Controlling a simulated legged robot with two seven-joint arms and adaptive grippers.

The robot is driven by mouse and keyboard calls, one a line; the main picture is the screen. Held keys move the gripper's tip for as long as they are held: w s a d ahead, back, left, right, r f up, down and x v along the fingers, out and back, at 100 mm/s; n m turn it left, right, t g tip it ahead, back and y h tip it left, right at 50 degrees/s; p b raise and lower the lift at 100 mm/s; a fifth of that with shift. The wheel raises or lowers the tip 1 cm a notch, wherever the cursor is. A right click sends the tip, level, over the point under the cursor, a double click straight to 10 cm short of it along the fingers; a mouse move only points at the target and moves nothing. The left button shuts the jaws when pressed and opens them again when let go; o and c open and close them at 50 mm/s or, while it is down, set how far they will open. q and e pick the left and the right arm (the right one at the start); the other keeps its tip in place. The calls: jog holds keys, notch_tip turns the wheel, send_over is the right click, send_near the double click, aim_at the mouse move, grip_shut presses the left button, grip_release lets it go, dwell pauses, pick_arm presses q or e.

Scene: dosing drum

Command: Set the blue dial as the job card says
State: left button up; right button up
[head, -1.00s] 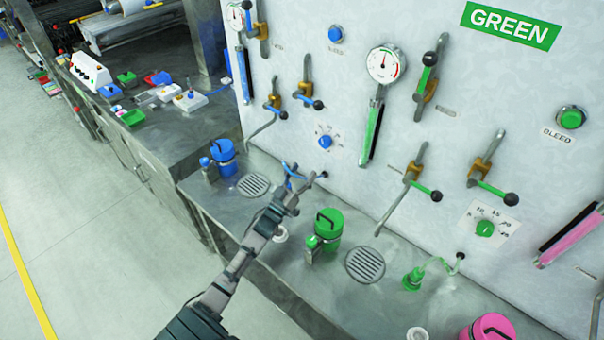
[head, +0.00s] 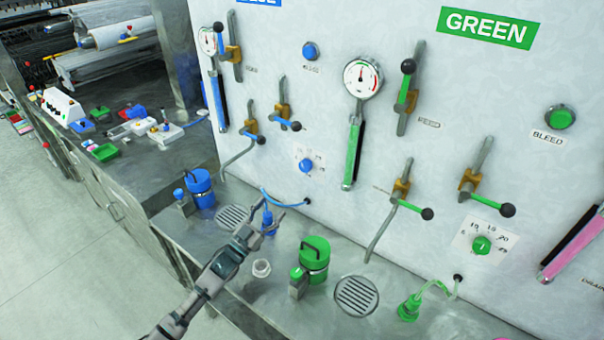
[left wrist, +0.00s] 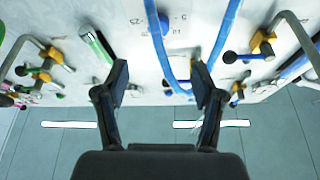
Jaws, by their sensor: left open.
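The blue dial (head: 305,165) is on the upright panel under the BLUE label, with a white numbered scale around it. It also shows in the left wrist view (left wrist: 164,27), partly behind a blue hose; its setting is too small to read. My left gripper (head: 272,214) is open in front of the panel, below and left of the dial, apart from it. In the left wrist view its fingers (left wrist: 160,88) stand apart, with the blue hose seen between and beyond them. No job card can be made out. My right gripper is out of view.
The blue nozzle (head: 268,222) and its hose (head: 292,205) are close by my left gripper. Blue-handled levers (head: 287,122) sit above the dial. A blue canister (head: 200,188), green canister (head: 314,258) and white cup (head: 261,268) stand on the metal ledge (head: 205,250).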

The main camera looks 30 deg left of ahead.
aim_at(303, 169)
pick_arm(q)
jog(key=x, duration=1.6)
jog(key=shift+w+r+p, duration=0.1)
jog(key=shift+r+p, duration=0.05)
jog(key=shift+p, duration=0.15)
jog(key=shift+d, duration=0.1)
jog(key=c, duration=1.1)
